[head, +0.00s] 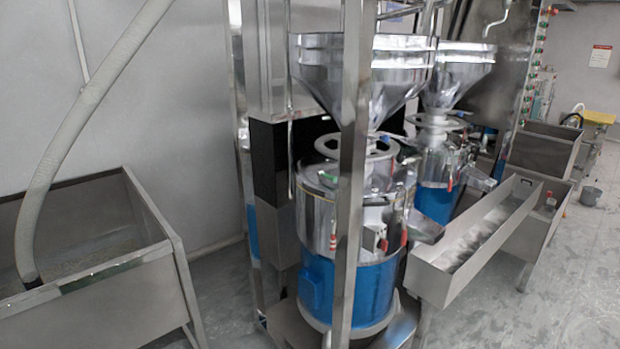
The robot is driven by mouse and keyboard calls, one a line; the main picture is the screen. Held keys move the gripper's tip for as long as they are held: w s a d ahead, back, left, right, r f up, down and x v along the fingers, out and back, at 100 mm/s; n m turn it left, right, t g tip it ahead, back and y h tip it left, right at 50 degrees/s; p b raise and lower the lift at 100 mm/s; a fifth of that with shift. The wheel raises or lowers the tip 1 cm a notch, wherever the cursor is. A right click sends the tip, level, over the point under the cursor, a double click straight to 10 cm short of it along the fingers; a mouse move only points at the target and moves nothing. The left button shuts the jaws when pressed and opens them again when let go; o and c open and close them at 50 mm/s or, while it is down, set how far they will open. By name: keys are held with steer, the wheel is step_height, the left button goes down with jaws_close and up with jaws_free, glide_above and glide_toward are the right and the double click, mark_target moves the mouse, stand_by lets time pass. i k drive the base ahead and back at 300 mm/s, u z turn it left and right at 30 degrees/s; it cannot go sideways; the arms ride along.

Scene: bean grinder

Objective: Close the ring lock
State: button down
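The front bean grinder (376,290) has a polished metal drum on a blue base. A metal ring (383,151) surrounds its neck below a steel hopper (398,78). Red-tipped handles show on the drum, one on the left (333,241) and one on the right (403,238). I cannot tell which part is the ring lock, or whether it is open or closed. A steel post (350,190) hides part of the drum and ring. My gripper is not in view.
A second grinder (436,203) stands behind to the right. A long steel trough (440,281) sits at the front grinder's right. A steel bin (100,295) with a pale hose (75,125) is at the left. Floor is clear at the lower right.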

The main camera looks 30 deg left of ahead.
mark_target(320, 173)
steer(key=u, duration=0.9)
steer(key=i, duration=0.5)
steer(key=z, duration=0.45)
steer(key=k, duration=1.15)
steer(key=u, duration=0.85)
steer(key=i, duration=1.2)
steer(key=u, duration=0.4)
